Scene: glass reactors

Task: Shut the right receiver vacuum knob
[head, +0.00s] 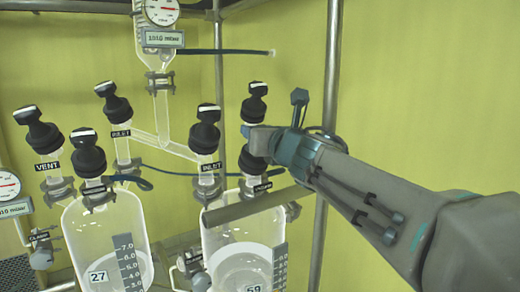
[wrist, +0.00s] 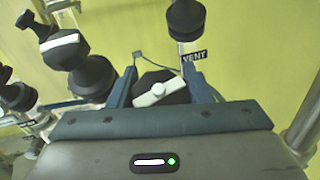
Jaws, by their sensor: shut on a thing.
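My gripper (head: 258,142) comes in from the right over the right receiver (head: 215,238), a clear glass vessel marked 59. In the wrist view my gripper (wrist: 163,85) has one finger on each side of a black knob (wrist: 150,78) with a white bar on top, and is shut on it. The bar lies slightly tilted, rising to the right. In the head view this knob (head: 249,162) is partly hidden by the fingers. A small label (head: 262,187) sits below it, too small to read surely.
A knob (head: 257,100) stands just behind my gripper, with a VENT label (wrist: 195,56) in the wrist view. An INLET knob (head: 205,130) stands close left. The left receiver (head: 75,235) has several knobs. A steel post (head: 333,60) rises beside my arm.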

